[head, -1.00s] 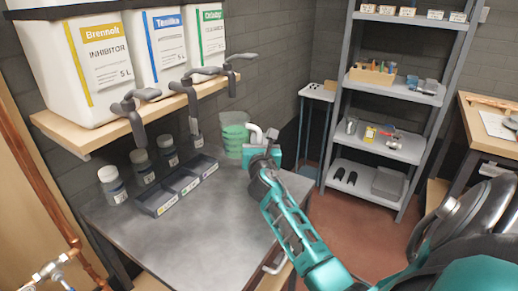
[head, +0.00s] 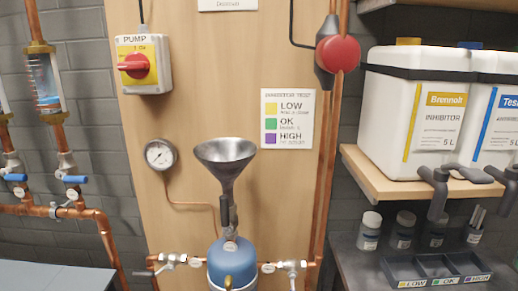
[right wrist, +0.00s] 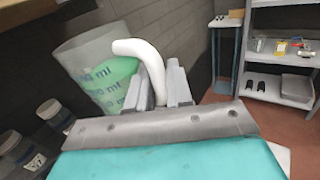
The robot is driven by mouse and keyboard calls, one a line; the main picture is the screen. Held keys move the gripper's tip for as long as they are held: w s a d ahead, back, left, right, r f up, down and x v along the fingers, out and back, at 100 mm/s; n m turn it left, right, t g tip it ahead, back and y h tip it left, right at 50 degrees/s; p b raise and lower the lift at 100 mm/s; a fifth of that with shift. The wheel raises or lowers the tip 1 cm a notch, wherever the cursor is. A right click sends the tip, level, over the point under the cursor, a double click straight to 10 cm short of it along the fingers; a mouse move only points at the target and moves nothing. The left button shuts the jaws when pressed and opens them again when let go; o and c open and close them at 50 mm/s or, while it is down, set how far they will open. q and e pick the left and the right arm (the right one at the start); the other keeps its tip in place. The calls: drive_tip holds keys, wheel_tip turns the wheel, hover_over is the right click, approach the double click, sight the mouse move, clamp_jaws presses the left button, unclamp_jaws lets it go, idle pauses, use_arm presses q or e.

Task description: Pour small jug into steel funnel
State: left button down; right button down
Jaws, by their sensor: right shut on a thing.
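The steel funnel (head: 224,158) stands upright in the middle of the head view, above a blue vessel (head: 232,262) in front of the wooden panel. The small jug (right wrist: 105,72) shows in the right wrist view, translucent with green contents, ml markings and a white handle (right wrist: 150,68). My right gripper (right wrist: 160,88) is shut on the white handle, and the jug looks upright or slightly tilted. The jug and the right gripper are outside the head view now. My left gripper is in no current view.
White inhibitor canisters (head: 412,108) stand on a wooden shelf (head: 390,182) at right, with dark taps in front. Copper pipes, a gauge (head: 160,155) and valves surround the funnel. Small bottles (head: 370,230) and a labelled tray (head: 438,270) sit on the bench. A grey shelf (right wrist: 285,90) stands behind.

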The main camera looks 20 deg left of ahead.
drive_tip(key=shift+r, duration=0.15)
drive_tip(key=shift+r, duration=3.05)
drive_tip(key=shift+f+b, duration=0.9)
drive_tip(key=shift+b, duration=0.1)
drive_tip(key=shift+f+b, duration=0.45)
drive_tip(key=shift+f, duration=0.1)
drive_tip(key=shift+a+f, duration=0.15)
drive_tip(key=shift+f, duration=0.1)
drive_tip(key=s+a+f+n+t+y, duration=0.1)
drive_tip(key=s+a+f+n+y, duration=0.1)
drive_tip(key=a, duration=0.7)
drive_tip(key=s+a+f+n+t+y, duration=0.1)
drive_tip(key=s+a+f+n+y, duration=0.2)
drive_tip(key=s+a+y, duration=0.2)
drive_tip(key=s+a+f+n+t+y, duration=0.2)
drive_tip(key=s+a+y, duration=0.2)
drive_tip(key=a, duration=1)
drive_tip(key=s, duration=0.2)
drive_tip(key=shift+s+f+n, duration=0.35)
drive_tip(key=shift+s+n, duration=0.05)
drive_tip(key=shift+a, duration=0.1)
